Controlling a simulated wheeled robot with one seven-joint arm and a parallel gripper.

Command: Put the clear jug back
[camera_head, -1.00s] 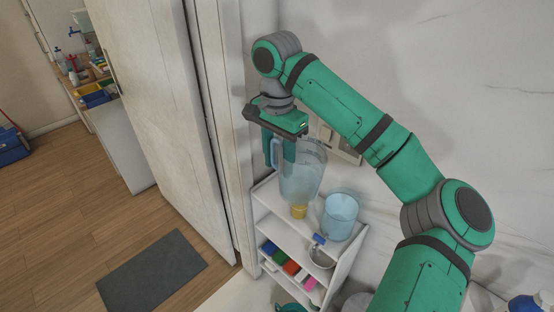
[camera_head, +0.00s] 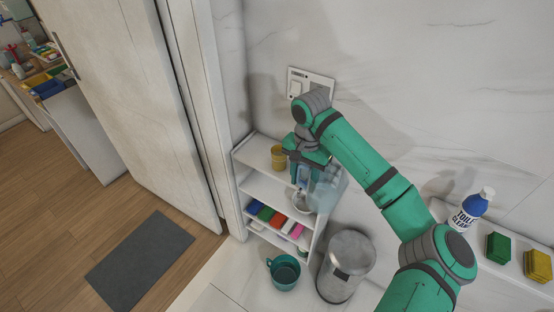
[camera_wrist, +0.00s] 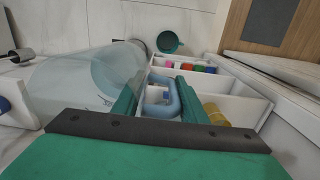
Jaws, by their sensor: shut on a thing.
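The clear jug (camera_head: 330,190) is a pale blue, see-through vessel with a loop handle. My gripper (camera_head: 305,172) is shut on its handle, beside the white shelf unit (camera_head: 262,186). In the wrist view the jug (camera_wrist: 70,88) lies across the left side, and its blue handle (camera_wrist: 176,98) is between the fingers of my gripper (camera_wrist: 160,96). The jug appears over the right part of the shelf unit; I cannot tell whether it touches it. Part of the jug is hidden by my arm. A bluish round shape shows through its wall.
A yellow cup (camera_head: 278,157) stands on the top shelf. Several coloured blocks (camera_head: 267,214) and a grey metal bowl (camera_head: 302,202) are lower. A teal pot (camera_head: 284,271) and a metal bin (camera_head: 346,265) stand on the floor. A toilet cleaner bottle (camera_head: 470,208) is at right.

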